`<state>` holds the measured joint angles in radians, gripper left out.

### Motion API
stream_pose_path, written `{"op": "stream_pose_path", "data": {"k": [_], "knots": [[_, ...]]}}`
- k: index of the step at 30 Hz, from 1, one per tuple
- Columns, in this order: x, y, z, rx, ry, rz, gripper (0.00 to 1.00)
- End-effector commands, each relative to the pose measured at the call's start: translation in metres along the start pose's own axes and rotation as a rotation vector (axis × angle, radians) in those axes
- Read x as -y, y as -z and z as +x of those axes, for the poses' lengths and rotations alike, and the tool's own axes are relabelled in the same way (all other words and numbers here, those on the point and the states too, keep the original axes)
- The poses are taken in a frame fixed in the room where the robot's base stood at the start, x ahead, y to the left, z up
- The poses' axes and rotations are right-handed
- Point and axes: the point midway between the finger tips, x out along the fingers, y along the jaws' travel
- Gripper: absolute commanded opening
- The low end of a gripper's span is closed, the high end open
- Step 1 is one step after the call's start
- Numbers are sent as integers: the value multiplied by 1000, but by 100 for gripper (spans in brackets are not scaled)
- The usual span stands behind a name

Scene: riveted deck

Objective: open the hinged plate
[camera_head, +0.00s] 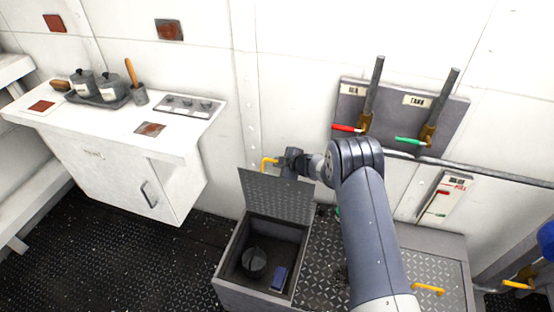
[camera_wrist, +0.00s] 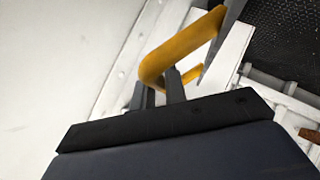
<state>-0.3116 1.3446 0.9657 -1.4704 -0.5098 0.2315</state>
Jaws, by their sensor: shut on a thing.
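The hinged plate (camera_head: 277,197) is a grey diamond-tread lid standing raised, close to upright, at the back of an open compartment (camera_head: 230,262). Its yellow handle (camera_head: 269,162) is at the lid's upper edge. My gripper (camera_head: 284,164) is at that handle, reaching in from the right. In the wrist view, the yellow handle (camera_wrist: 180,48) sits at the fingers of my gripper (camera_wrist: 165,88), which are shut on it. The exact finger contact is partly hidden.
A dark round pot (camera_head: 253,262) and a blue box (camera_head: 279,278) lie inside the compartment. A second tread plate with a yellow handle (camera_head: 428,289) is at the right. A panel (camera_head: 397,118) with two levers is on the wall. A white counter (camera_head: 110,130) stands left.

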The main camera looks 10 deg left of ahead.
Motion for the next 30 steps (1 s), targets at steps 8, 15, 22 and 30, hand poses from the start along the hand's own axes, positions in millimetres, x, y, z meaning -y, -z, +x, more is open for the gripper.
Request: {"op": "stream_pose_path", "data": {"k": [8,15,22,30], "knots": [[-12,-5,5,-1,-1,-3,0],[-14,-8,8,-1,-2,-2,0],[-13,-8,8,-1,-1,-2,0],[-13,-8,8,-1,-1,-2,22]]}}
